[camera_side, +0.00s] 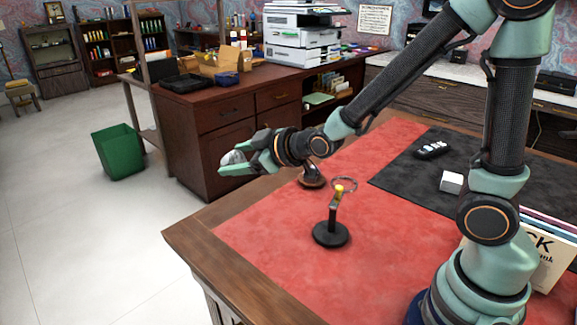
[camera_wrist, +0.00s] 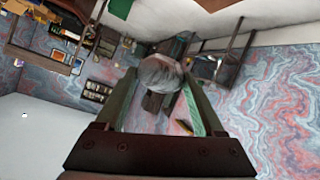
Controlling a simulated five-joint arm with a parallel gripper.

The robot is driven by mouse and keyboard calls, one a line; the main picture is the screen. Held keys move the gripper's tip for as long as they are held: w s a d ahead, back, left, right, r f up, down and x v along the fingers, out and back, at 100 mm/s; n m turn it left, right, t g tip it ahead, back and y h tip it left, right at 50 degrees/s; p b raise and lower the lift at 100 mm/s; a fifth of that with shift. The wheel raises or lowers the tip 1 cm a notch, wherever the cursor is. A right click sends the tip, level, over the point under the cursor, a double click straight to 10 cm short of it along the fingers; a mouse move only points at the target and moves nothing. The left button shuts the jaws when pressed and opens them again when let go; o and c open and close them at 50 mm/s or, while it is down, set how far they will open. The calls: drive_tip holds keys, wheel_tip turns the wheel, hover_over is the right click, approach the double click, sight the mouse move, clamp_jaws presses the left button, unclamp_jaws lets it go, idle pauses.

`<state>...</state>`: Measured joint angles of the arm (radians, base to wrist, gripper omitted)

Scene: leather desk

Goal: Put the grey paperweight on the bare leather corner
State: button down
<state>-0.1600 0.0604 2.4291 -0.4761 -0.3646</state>
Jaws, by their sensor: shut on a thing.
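My gripper (camera_side: 238,160) reaches out to the left over the desk's far left part in the side view. It is shut on the grey paperweight (camera_side: 232,158), a rounded grey lump between the fingertips. The paperweight (camera_wrist: 160,72) also shows between the two fingers in the wrist view. It is held in the air, clear of the desk. The red leather desk top (camera_side: 270,240) has bare leather at its near left corner.
A black stand with a ring on top (camera_side: 331,232) stands on the red leather. A dark round-based object (camera_side: 312,178) sits near the far edge.

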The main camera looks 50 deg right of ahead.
sight(247, 241)
wheel_tip(247, 241, down, 20)
drive_tip(key=shift+r, duration=0.25)
idle(0.8)
drive_tip(key=shift+f, duration=0.15)
unclamp_jaws()
drive_tip(key=shift+f, duration=0.1)
